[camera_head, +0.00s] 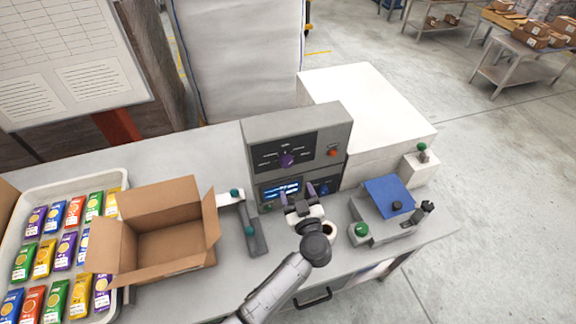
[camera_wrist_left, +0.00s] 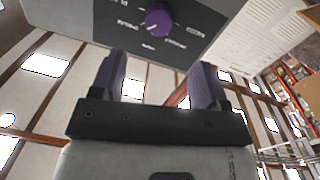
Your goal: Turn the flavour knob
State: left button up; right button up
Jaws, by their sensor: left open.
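The purple flavour knob (camera_head: 287,159) sits on a dark dial panel with white markings, on the upper front of a grey machine (camera_head: 256,130). In the left wrist view the knob (camera_wrist_left: 158,20) is at the top, beyond the fingertips, with labels around it. My left gripper (camera_head: 297,189) is just below the knob in the head view, in front of the lower blue display (camera_head: 282,190). Its two purple-grey fingers (camera_wrist_left: 157,66) are spread apart with nothing between them, clear of the knob. My right gripper is not in view.
An orange button (camera_head: 333,153) sits right of the dial. An open cardboard box (camera_head: 170,245) and a tray (camera_head: 12,225) of colourful packets stand on the left. A blue-topped device (camera_head: 388,196) stands on the right. A white block (camera_head: 365,105) is behind the machine.

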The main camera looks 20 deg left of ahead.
aim_at(288, 165)
pick_arm(q)
jog(key=x, duration=1)
jog(key=shift+w+a, duration=0.1)
jog(key=shift+w, duration=0.1)
jog(key=c, duration=0.9)
jog(key=shift+n, duration=0.3)
jog(key=n, duration=0.3)
jog(key=shift+f+n, duration=0.1)
jog(key=shift+n, duration=0.3)
jog(key=n, duration=0.4)
jog(key=shift+b, duration=0.3)
jog(key=shift+n, duration=0.4)
jog(key=o, duration=0.9)
